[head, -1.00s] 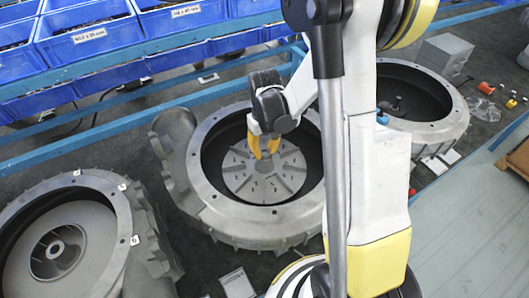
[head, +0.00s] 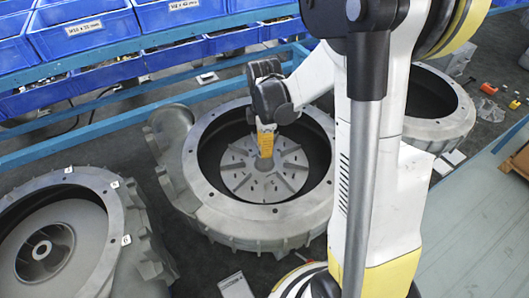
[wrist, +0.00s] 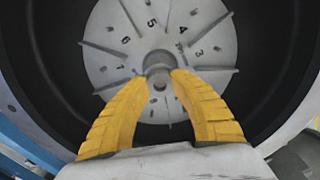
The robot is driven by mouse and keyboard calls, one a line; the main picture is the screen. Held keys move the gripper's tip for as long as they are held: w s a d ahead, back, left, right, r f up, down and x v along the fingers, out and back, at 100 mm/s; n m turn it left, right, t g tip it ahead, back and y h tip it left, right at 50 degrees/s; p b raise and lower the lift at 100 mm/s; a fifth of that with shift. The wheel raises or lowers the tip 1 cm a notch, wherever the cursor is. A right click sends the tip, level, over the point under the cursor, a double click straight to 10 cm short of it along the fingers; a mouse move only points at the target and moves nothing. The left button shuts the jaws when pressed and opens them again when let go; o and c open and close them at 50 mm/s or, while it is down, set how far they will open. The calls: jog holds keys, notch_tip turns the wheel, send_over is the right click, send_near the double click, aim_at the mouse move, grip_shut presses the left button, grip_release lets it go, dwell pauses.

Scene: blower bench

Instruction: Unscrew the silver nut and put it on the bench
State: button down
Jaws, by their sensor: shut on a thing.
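The middle blower housing (head: 215,210) is a round grey casing with a light disc (head: 245,180) inside it, bearing radial fins. In the wrist view the disc (wrist: 115,40) shows numbers around a grey hub piece, the nut (wrist: 158,64), at its centre. My gripper (head: 265,157) reaches down into the housing. Its yellow fingers (wrist: 160,76) are shut on the nut from both sides. In the head view the fingers mostly hide the nut. The nut appears at the hub; I cannot tell whether it is raised.
An open housing with an impeller (head: 45,250) stands at the left, and another housing (head: 450,125) at the right behind my arm. Blue bins (head: 85,30) line the back above a blue rail (head: 60,145). A pale bench surface (head: 460,230) is at the right.

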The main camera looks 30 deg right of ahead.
jog(key=n+b, duration=0.1)
jog(key=n, duration=0.4)
jog(key=shift+f, duration=0.1)
jog(key=n+b, duration=0.1)
jog(key=n, duration=0.5)
jog(key=c, duration=1.4)
grip_release()
